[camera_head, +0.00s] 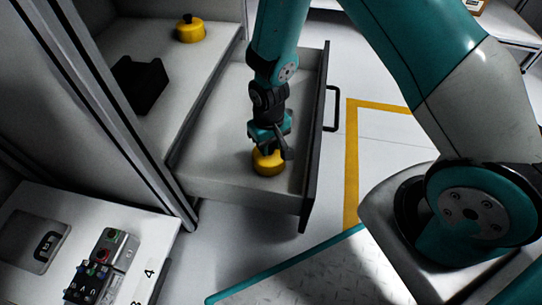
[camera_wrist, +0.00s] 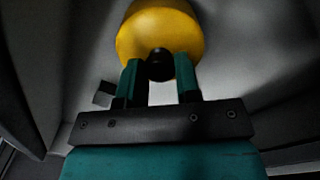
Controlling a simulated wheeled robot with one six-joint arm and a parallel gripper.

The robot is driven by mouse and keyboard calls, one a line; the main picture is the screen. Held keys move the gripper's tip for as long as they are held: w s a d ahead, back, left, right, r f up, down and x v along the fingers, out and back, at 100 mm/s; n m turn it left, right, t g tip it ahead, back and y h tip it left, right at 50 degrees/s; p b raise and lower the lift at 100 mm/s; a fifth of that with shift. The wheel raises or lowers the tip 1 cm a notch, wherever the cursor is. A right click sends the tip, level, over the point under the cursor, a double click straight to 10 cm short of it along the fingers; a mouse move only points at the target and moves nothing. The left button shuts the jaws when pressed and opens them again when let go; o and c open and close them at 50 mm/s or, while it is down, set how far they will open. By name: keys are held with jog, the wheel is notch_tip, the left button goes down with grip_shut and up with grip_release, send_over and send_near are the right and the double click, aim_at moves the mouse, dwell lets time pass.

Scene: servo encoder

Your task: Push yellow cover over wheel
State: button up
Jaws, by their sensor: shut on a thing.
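A yellow cover (camera_head: 268,162) with a rounded body is in the open drawer, under my gripper (camera_head: 269,145). In the wrist view the yellow cover (camera_wrist: 160,28) is at the top, with a black knob (camera_wrist: 160,64) on it. The teal fingers of my gripper (camera_wrist: 159,68) are on both sides of the knob, shut on it. A second yellow cover (camera_head: 190,32) with a black knob stands on the shelf at the upper left. I cannot make out a wheel. Whether the held cover touches the drawer floor is unclear.
The drawer (camera_head: 228,183) is pulled out, with walls around the cover and a dark front with a handle (camera_head: 333,108). A black block (camera_head: 141,84) sits on the shelf (camera_head: 120,45). A white panel with a control box (camera_head: 110,250) is at the lower left. The drawer floor looks otherwise clear.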

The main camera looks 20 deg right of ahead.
jog(key=shift+r+p, duration=2.9)
jog(key=shift+r, duration=0.25)
